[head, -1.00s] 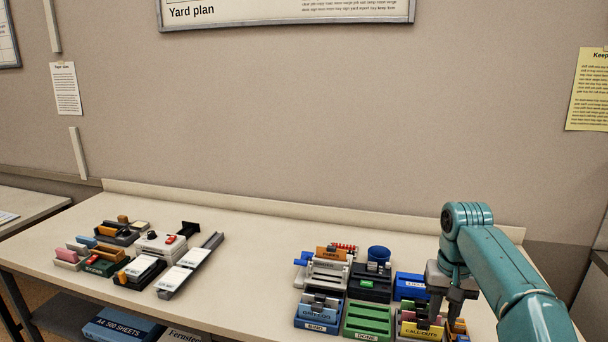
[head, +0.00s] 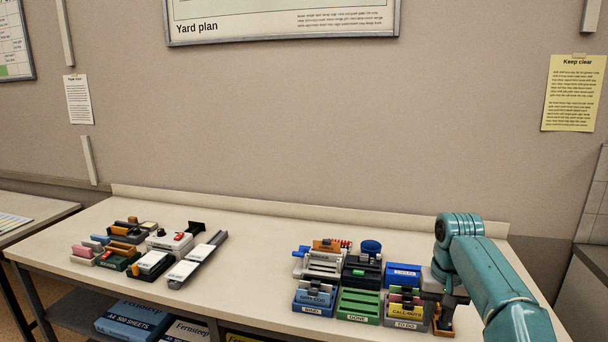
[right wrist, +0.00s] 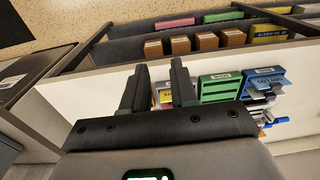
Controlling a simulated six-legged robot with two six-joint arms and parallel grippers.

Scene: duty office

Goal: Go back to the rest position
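My right arm comes in from the lower right in the head view. Its teal links bend down to my right gripper (head: 443,306), which hangs at the right end of the desk trays, beside the yellow call-outs and to-do tray (head: 407,308). In the right wrist view my right gripper (right wrist: 158,82) shows two dark fingers apart with nothing between them. In the head view the gripper partly hides a small tray with orange items (head: 443,327); whether they touch I cannot tell. My left gripper is in neither view.
A stationery group with a label rail (head: 198,260) stands at the left. The desk middle is clear.

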